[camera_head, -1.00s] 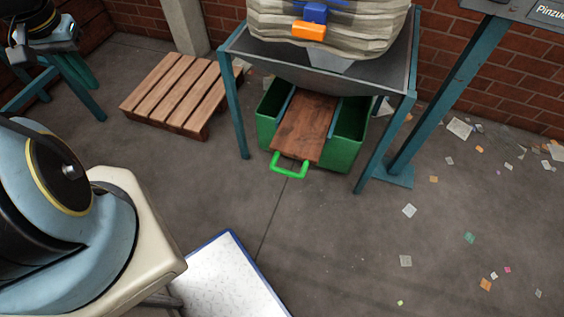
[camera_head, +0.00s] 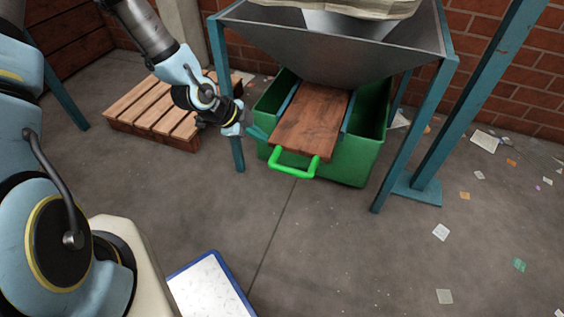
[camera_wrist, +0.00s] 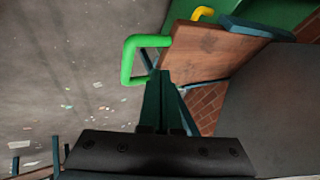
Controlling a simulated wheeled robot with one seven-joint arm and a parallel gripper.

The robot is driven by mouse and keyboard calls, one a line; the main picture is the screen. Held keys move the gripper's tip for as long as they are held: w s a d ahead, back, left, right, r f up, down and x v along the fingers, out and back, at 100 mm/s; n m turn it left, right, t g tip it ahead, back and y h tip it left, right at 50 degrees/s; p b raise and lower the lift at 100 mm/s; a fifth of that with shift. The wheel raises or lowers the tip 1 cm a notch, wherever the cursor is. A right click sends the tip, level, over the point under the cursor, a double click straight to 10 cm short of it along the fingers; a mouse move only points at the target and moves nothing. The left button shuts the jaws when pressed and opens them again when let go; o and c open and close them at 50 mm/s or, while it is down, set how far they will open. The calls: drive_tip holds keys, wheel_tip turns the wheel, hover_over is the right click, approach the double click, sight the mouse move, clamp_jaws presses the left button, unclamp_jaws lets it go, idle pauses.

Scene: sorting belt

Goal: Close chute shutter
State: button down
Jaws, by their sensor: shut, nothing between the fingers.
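The chute shutter is a brown wooden board (camera_head: 311,120) with a bright green handle (camera_head: 292,165) at its front end. It lies below the grey metal hopper (camera_head: 340,52) and over the green bin (camera_head: 345,158), sticking out towards me. My gripper (camera_head: 256,134) is shut and empty, just left of the board and behind the handle in the head view. In the wrist view the shut fingers (camera_wrist: 162,84) point up towards the board (camera_wrist: 215,52), and the handle (camera_wrist: 130,60) shows left of their tips. I cannot tell whether the fingers touch either.
Teal hopper legs (camera_head: 418,138) stand on both sides of the bin, one close behind my wrist. A wooden pallet (camera_head: 165,112) lies on the left. A white, blue-edged panel (camera_head: 210,288) is in front. Paper scraps (camera_head: 441,232) lie on the right floor.

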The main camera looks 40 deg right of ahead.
drive_tip(key=b+x, duration=0.1)
drive_tip(key=x, duration=0.9)
drive_tip(key=shift+s+d+f, duration=0.2)
drive_tip(key=shift+s+d, duration=0.1)
drive_tip(key=shift+d, duration=0.05)
